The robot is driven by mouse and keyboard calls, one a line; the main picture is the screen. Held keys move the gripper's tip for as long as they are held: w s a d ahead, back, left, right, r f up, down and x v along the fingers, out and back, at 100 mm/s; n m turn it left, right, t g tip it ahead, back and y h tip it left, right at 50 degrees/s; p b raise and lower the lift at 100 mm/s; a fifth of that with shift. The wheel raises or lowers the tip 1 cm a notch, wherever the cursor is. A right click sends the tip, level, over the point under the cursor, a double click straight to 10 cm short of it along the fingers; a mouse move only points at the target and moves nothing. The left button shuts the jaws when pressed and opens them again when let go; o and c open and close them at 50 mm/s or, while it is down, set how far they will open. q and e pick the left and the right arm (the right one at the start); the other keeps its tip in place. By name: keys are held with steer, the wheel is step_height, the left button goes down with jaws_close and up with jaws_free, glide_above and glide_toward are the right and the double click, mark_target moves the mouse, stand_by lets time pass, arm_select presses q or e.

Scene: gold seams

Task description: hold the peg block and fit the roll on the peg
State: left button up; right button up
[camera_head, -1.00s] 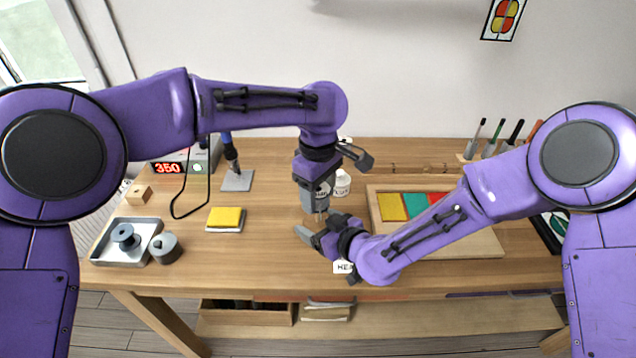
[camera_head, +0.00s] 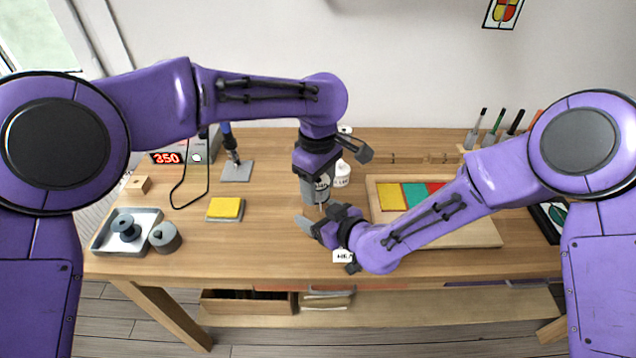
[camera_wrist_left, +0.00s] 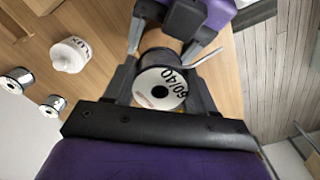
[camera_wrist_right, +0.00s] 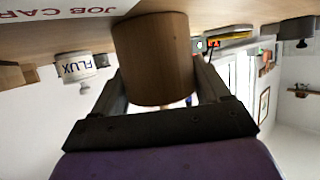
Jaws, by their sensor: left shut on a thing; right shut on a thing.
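My left gripper (camera_wrist_left: 165,85) is shut on the roll (camera_wrist_left: 160,88), a dark spool with a white face marked 60/40. In the head view the roll (camera_head: 315,192) hangs below the left gripper, just above the right one. My right gripper (camera_head: 322,228) is shut on the peg block (camera_wrist_right: 152,58), a brown wooden cylinder shape held between its fingers. In the left wrist view the peg block (camera_wrist_left: 162,43) shows partly behind the roll, close to it.
A white flux jar (camera_head: 341,172) stands just behind the grippers. A wooden board with coloured panels (camera_head: 450,235) lies at the right. The table's front middle is mostly clear.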

arm_select(q)
steer(key=shift+f, duration=1.95)
stand_by(1.2)
steer(key=o, duration=1.8)
steer(key=shift+r, duration=3.5)
jaws_close()
steer(key=shift+f, duration=0.4)
steer(key=shift+f, duration=1.15)
